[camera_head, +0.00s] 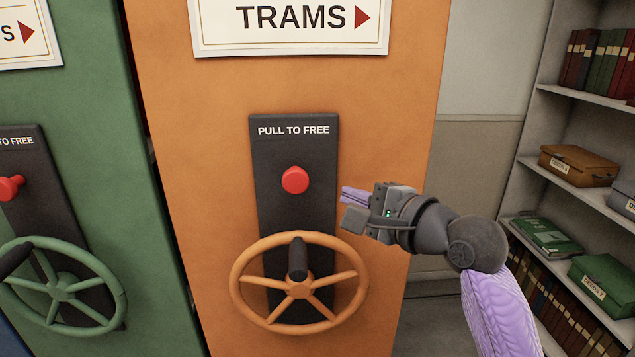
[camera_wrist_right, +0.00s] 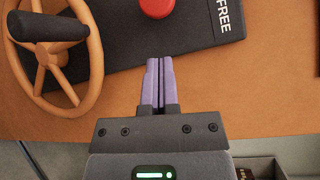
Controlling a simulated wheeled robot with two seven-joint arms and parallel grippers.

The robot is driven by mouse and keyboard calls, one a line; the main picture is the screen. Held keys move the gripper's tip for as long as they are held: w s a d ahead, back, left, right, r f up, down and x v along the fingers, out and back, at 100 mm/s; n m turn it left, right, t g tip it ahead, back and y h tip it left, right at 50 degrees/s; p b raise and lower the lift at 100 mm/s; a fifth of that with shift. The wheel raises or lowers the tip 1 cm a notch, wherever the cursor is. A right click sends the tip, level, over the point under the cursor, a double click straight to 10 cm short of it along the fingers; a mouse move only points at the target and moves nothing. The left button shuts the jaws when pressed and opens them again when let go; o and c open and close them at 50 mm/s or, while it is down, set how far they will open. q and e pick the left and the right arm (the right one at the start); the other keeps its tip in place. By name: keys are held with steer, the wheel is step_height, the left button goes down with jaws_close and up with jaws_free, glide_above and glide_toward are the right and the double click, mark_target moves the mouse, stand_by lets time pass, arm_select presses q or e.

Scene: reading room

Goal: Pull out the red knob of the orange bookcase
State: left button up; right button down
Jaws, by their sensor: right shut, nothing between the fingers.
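The red knob (camera_head: 295,180) is round and sits on a dark upright plate (camera_head: 290,215) marked "PULL TO FREE", on the end face of the orange bookcase (camera_head: 200,140). In the right wrist view the red knob (camera_wrist_right: 157,6) is cut by the top edge, just beyond the fingertips. My right gripper (camera_head: 345,194) is to the right of the knob and apart from it. Its purple fingers (camera_wrist_right: 158,65) are shut together and empty. My left gripper is not in view.
An orange handwheel (camera_head: 243,292) with a dark handle (camera_head: 297,258) is just below the knob. A green bookcase (camera_head: 95,150) with its own red knob (camera_head: 10,187) and handwheel stands at left. Shelves (camera_head: 575,95) with books and boxes stand at right.

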mark_target(316, 183)
steer(key=b+x, duration=0.1)
steer(key=x, duration=0.7)
steer(key=shift+w+a, duration=0.1)
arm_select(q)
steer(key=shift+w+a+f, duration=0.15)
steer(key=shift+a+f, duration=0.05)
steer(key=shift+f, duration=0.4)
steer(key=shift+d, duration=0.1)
